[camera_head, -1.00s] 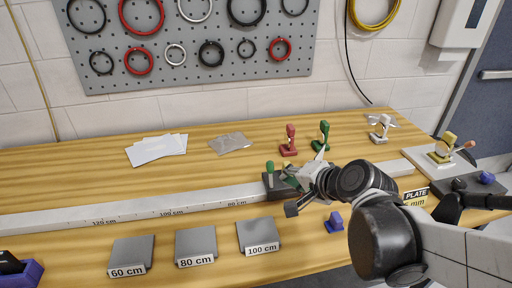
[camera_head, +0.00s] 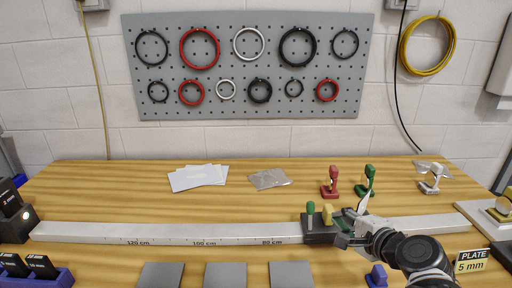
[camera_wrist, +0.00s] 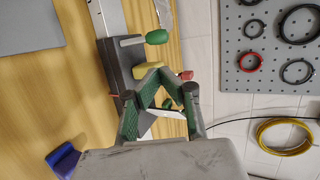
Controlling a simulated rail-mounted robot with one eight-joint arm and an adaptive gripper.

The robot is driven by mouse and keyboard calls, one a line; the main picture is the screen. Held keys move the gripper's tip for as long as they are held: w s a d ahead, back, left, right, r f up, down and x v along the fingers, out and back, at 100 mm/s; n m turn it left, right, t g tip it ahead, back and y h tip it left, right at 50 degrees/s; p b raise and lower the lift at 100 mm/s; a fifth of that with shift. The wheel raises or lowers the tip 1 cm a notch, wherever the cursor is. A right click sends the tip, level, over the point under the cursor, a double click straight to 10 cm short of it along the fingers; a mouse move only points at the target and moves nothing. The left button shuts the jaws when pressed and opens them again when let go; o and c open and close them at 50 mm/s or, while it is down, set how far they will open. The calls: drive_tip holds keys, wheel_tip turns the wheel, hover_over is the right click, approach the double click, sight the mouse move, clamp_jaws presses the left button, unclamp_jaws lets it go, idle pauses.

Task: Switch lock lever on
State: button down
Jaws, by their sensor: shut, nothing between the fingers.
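A black carriage (camera_head: 318,232) sits on the long pale rail (camera_head: 200,232). It bears a lever with a green knob (camera_head: 310,208) and, just right of it, one with a yellow knob (camera_head: 327,213). Which one is the lock lever I cannot tell. My gripper (camera_head: 346,226) is right beside the carriage, shut and empty. In the wrist view my gripper's (camera_wrist: 151,76) green-padded fingers come together close by the yellow knob (camera_wrist: 149,71); contact is unclear. The green knob (camera_wrist: 156,37) stands clear beyond them. The fingers hide part of the carriage (camera_wrist: 120,68).
Red (camera_head: 332,182) and green (camera_head: 367,180) stamp-like holders stand behind the rail. A blue block (camera_head: 377,276) lies in front, near my arm. Grey plates (camera_head: 225,275) lie along the front. White cards (camera_head: 199,177) lie at the back.

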sight(310, 215)
drive_tip(key=shift+b+x, duration=0.9)
drive_tip(key=shift+x, duration=4.05)
drive_tip(key=shift+s+r, duration=0.15)
drive_tip(key=shift+s, duration=0.3)
